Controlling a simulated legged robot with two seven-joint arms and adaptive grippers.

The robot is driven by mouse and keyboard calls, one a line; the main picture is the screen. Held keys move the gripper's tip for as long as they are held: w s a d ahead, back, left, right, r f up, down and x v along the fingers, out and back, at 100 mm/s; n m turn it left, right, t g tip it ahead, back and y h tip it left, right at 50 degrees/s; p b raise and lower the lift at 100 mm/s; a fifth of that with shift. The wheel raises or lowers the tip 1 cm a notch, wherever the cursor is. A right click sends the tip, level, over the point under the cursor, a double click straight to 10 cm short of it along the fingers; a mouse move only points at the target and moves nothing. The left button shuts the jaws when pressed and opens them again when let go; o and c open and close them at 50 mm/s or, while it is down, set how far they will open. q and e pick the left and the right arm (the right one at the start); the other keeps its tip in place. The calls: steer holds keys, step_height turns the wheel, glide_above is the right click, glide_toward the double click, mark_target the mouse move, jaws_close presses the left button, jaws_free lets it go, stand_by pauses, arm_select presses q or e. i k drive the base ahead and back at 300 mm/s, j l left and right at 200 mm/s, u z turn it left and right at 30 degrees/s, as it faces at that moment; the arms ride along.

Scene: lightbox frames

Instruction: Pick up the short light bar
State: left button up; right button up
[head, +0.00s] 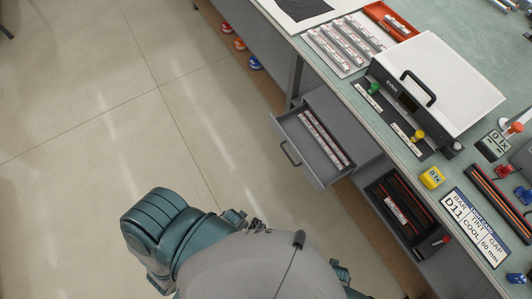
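Several pale light bars lie in rows in a white tray (345,45) on the bench. One bar (397,24) lies in an orange-red tray (376,12) at the back. Long bars (326,139) lie in the open grey drawer (296,134) below the bench edge. Another pale bar (395,204) lies in a dark bin (375,192) on the lower shelf. I cannot tell which bar is the short one. Neither of my grippers shows; only teal and grey parts of my own body fill the bottom.
A white box with a black handle (445,80) stands on the green bench (350,97). The open drawer juts into the aisle. The floor at left is clear.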

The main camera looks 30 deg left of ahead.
mark_target(390, 203)
steer(key=k+u, duration=0.1)
steer(key=u, duration=0.35)
steer(key=z, duration=1.65)
